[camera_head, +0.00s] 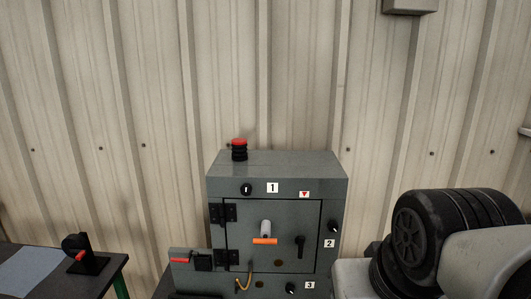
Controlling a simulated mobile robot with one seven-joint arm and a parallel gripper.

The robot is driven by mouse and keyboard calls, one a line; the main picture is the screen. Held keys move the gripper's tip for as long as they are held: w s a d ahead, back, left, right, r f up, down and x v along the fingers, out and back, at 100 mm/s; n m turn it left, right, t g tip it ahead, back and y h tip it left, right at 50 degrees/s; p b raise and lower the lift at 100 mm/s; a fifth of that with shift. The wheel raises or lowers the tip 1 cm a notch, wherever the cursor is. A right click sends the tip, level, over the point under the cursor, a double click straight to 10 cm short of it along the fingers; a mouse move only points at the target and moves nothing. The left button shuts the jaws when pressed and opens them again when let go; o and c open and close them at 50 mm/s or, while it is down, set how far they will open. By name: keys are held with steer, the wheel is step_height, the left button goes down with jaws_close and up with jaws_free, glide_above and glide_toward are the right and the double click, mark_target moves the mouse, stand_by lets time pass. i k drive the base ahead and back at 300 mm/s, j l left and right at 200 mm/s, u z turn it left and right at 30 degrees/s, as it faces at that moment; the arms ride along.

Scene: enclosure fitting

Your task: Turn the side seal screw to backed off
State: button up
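A grey metal enclosure (278,165) stands against the wall, with a hinged door (290,220) on its front that looks shut. A small black knob (335,226) with a light pointer mark sits at the right of the door, by a label "2". It may be the side seal screw; no name is readable. Similar knobs sit above the door by label "1" (246,189) and below it by label "3" (291,288). The pointer of the knob by "2" is too small to read surely. My gripper is not in view.
An orange-barred handle (264,240) and a black latch (300,245) stick out from the door. A red-topped stack (239,149) stands on the enclosure. A dark table (110,268) with a black and red device is at left. Large grey and black shapes fill the lower right.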

mark_target(333, 226)
steer(key=i+j, duration=0.1)
steer(key=j, duration=0.25)
steer(key=i+j, duration=0.1)
steer(key=j, duration=0.25)
steer(key=z, duration=0.7)
steer(key=i+j+u, duration=0.15)
steer(key=u, duration=0.4)
steer(key=i+j+z, duration=0.1)
steer(key=j, duration=0.3)
steer(key=l, duration=0.25)
steer(key=k+l+u, duration=0.1)
steer(key=l, duration=0.15)
